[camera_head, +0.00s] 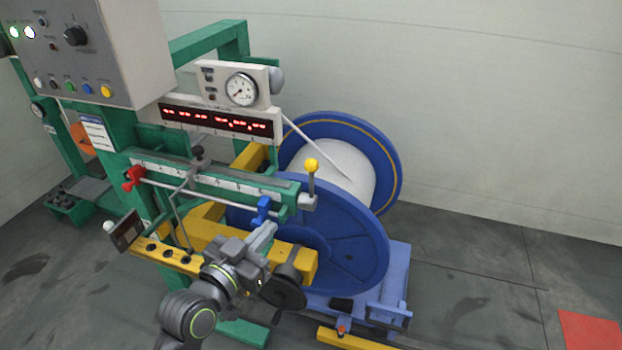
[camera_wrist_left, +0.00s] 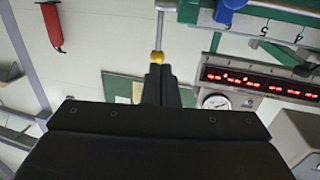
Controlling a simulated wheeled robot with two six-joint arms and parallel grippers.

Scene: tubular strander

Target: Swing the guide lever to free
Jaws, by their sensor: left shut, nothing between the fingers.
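The guide lever (camera_head: 311,180) is a short grey rod with a yellow ball knob (camera_head: 312,165). It stands nearly upright at the right end of the green scaled rail (camera_head: 215,180). My left gripper (camera_head: 270,232) is shut and empty, below and left of the knob in the head view. In the left wrist view, the yellow knob (camera_wrist_left: 157,57) shows just beyond the tips of the shut fingers (camera_wrist_left: 160,72), and the lever's rod (camera_wrist_left: 160,25) runs up from it. I cannot tell whether fingertips and knob touch. My right gripper is not in view.
A blue stop (camera_head: 263,209) and a red clamp (camera_head: 132,178) sit along the rail. A blue spool (camera_head: 345,250) stands close behind and right of my gripper. A gauge (camera_head: 241,90) and red-lit display (camera_head: 215,120) stand above. The floor at right is mostly clear.

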